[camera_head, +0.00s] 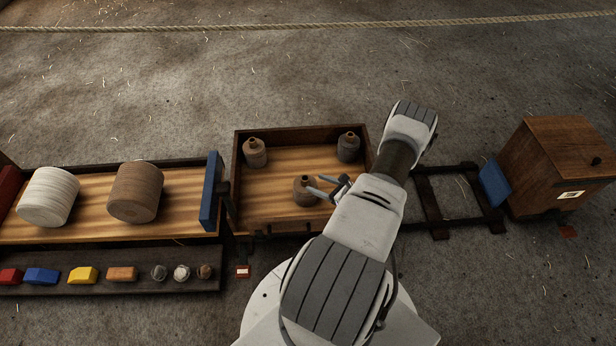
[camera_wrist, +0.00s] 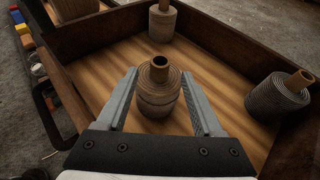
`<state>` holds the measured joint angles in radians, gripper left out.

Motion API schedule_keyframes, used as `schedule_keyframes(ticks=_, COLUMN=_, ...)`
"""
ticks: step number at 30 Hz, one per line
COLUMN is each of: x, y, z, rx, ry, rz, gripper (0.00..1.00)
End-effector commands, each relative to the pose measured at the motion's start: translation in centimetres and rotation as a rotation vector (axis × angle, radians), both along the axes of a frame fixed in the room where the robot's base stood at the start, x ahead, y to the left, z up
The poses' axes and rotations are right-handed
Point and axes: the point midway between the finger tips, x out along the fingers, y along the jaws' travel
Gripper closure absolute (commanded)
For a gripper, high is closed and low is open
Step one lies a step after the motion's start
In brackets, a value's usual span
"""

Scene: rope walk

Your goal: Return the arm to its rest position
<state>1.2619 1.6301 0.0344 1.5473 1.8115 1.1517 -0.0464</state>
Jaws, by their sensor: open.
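My gripper (camera_head: 325,188) is low over the wooden tray (camera_head: 284,219), its two fingers spread apart. In the wrist view my gripper (camera_wrist: 161,105) has one finger on each side of a brown ribbed spool-like bottle (camera_wrist: 157,98), with gaps visible between it and the fingers. This bottle (camera_head: 305,191) stands upright in the tray. A tan bottle (camera_head: 255,154) stands at the tray's back left and a dark grey one (camera_head: 348,148) at its back right. My arm reaches across the tray's right front corner and hides part of it.
Left of the tray, a long wooden bed holds a white roll (camera_head: 48,196) and a brown roll (camera_head: 136,192), with a blue board (camera_head: 210,191) at its end. A front shelf (camera_head: 110,286) holds small coloured blocks. Rails (camera_head: 455,203) lead right to a wooden box (camera_head: 557,165). A rope (camera_head: 300,25) spans the back.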

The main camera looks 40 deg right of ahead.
Motion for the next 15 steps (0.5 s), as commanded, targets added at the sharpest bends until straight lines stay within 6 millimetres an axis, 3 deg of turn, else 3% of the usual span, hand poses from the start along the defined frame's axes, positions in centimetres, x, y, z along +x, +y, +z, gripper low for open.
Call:
schedule_keyframes(ticks=6, x=-1.9, y=-0.2, z=0.8, rx=0.001, ry=-0.001, rz=-0.001, gripper=0.32)
schedule_keyframes(ticks=15, x=-2.0, y=-0.2, z=0.8, rx=0.000, ry=-0.001, rz=0.000, gripper=0.32)
